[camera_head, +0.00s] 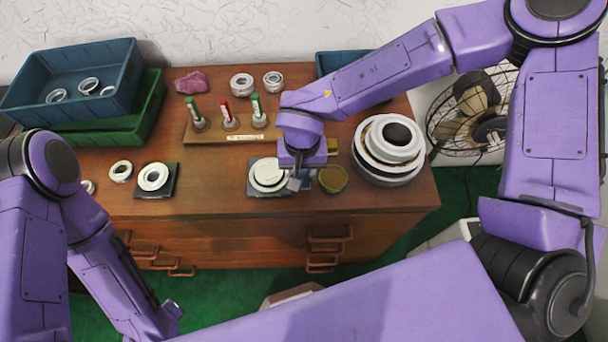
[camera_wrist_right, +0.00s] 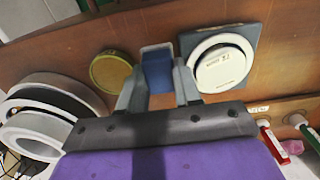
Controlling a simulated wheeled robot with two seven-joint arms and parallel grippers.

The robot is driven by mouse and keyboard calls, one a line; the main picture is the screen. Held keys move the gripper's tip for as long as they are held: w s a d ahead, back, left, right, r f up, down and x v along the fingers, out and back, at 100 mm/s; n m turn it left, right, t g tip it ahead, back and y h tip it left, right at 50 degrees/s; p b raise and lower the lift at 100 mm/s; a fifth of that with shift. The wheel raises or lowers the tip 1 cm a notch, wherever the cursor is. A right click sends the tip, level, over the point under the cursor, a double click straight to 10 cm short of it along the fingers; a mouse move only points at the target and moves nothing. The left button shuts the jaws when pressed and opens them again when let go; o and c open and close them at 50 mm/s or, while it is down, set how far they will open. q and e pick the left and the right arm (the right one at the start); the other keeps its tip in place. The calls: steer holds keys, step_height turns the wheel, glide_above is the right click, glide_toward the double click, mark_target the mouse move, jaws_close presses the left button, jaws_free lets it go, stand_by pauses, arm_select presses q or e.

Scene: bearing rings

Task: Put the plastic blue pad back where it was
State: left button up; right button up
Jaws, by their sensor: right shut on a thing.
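The blue pad (camera_wrist_right: 157,70) shows in the right wrist view as a small blue block with a paler top edge. It is between the two fingers of my right gripper (camera_wrist_right: 158,84), which is shut on it. In the head view my right gripper (camera_head: 300,182) is low over the front of the wooden cabinet, between a white disc (camera_head: 267,172) and an olive round tin (camera_head: 333,179). The pad cannot be made out there. Whether it touches the cabinet top is unclear. My left arm is at the lower left, its gripper out of view.
The white disc lies on a dark square plate (camera_wrist_right: 261,37). Large stacked rings (camera_head: 388,170) stand to the right. A wooden stand (camera_head: 205,135) with red and green handled tools is behind. Another ring (camera_head: 153,177) on a plate and blue and green crates (camera_head: 110,70) are left.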

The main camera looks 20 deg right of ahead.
mark_target(304, 171)
steer(key=f, duration=0.4)
steer(key=shift+w+d, duration=0.25)
steer(key=shift+f, duration=0.1)
steer(key=o, duration=0.7)
step_height(304, 171, up, 12)
steer(key=shift+r, duration=0.15)
